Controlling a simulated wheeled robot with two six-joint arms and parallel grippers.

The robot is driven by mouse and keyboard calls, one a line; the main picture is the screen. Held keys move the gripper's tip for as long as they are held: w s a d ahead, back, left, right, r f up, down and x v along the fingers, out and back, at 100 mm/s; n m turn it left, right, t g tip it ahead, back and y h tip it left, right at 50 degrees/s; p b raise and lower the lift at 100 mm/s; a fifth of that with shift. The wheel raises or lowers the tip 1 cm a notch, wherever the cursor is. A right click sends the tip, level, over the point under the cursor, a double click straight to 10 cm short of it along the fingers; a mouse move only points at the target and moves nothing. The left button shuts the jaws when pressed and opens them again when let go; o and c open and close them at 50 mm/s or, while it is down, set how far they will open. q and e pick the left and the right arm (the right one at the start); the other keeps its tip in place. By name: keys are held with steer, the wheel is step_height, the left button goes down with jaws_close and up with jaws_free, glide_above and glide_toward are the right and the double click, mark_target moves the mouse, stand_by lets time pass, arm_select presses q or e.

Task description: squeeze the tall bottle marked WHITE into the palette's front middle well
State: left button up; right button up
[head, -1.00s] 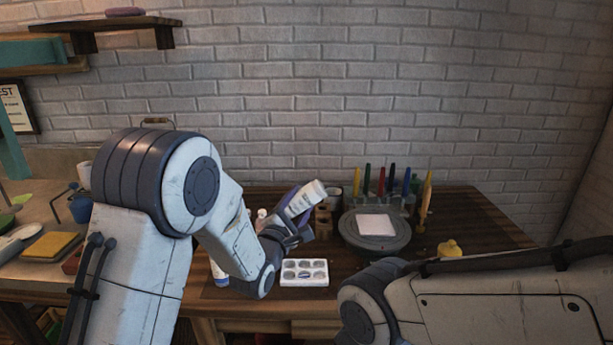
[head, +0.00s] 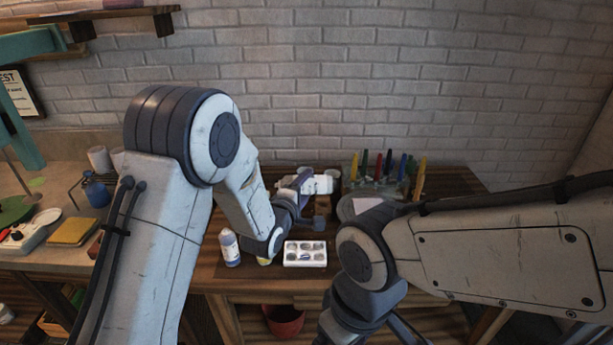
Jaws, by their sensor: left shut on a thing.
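My left gripper (head: 299,188) is shut on a white bottle (head: 321,184) and holds it on its side, nearly level, behind the palette. Its marking is too small to read, and I cannot tell which end is the nozzle. The white palette (head: 305,246) lies near the table's front edge, with two rows of wells facing up. The bottle is apart from the palette, not over its front middle well. My right arm crosses the right side; the dark parts of its wrist end (head: 372,318) reach the bottom edge, and its jaw state is unclear.
A second pale bottle (head: 230,249) stands left of the palette. A turntable with a pale square plate (head: 367,204) is partly hidden by my right arm. Coloured pens (head: 388,166) stand behind it. A red pot (head: 284,320) is below the table.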

arm_select(q)
step_height(320, 180, up, 3)
steer(key=m+g+y+p, duration=0.1)
steer(key=m+p, duration=0.1)
steer(key=p, duration=0.4)
steer(key=shift+m+y, duration=0.3)
steer(key=shift+m, duration=0.1)
steer(key=shift+d+f+m, duration=0.1)
steer(key=shift+f+m, duration=0.05)
steer(key=shift+m, duration=0.35)
steer(key=shift+m+g+y+p, duration=0.3)
steer(key=shift+m+y+p, duration=0.8)
steer(key=shift+m+p, duration=0.1)
steer(key=m+y+p, duration=0.3)
steer(key=m+p, duration=0.1)
steer(key=p, duration=0.1)
steer(key=shift+m+y+p, duration=0.3)
steer(key=shift+p, duration=0.05)
steer(key=shift+f+m+y+p, duration=0.25)
steer(key=shift+m+y+p, duration=0.3)
steer(key=shift+m, duration=0.25)
